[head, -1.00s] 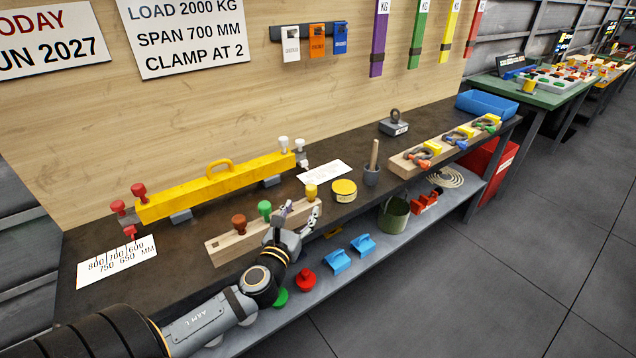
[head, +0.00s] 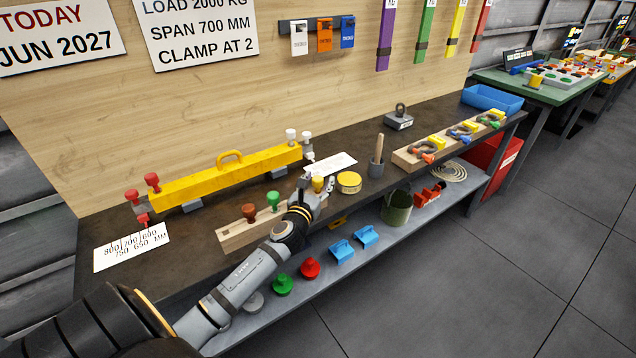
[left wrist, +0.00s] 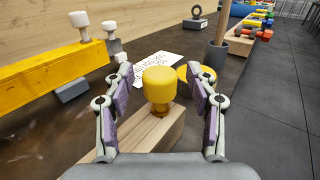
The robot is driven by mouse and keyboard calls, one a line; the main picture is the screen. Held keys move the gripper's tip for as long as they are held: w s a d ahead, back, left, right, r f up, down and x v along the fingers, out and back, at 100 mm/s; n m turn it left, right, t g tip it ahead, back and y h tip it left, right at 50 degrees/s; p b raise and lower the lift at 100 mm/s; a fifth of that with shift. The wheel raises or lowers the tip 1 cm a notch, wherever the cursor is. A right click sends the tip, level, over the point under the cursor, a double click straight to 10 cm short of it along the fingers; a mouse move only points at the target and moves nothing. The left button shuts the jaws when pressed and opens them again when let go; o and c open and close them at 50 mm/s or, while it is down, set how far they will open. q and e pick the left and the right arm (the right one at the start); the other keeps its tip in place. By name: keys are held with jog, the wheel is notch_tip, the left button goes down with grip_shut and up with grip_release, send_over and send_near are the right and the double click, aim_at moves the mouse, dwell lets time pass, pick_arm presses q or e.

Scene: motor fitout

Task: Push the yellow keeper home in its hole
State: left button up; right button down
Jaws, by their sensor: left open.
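The yellow keeper (left wrist: 159,88) stands upright at the end of a wooden block (left wrist: 140,140), its narrower lower part going down at the wood. Whether it is fully seated cannot be told. In the head view the keeper (head: 317,184) is partly hidden by my left gripper (head: 315,186). In the left wrist view my left gripper (left wrist: 160,92) is open, with one finger on each side of the keeper and a gap on both sides. My right gripper is not in view.
A yellow beam (head: 225,177) with a handle lies behind the block. A round yellow tin (head: 349,182), a pot with a stick (head: 376,168) and a white card (head: 331,164) are near. The lower shelf holds red, green and blue items.

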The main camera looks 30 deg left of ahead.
pick_arm(q)
jog(key=shift+s+r, duration=0.1)
jog(key=shift+s, duration=0.1)
jog(key=shift+c, duration=0.8)
jog(key=shift+w, duration=0.1)
jog(key=c, duration=0.7)
grip_shut()
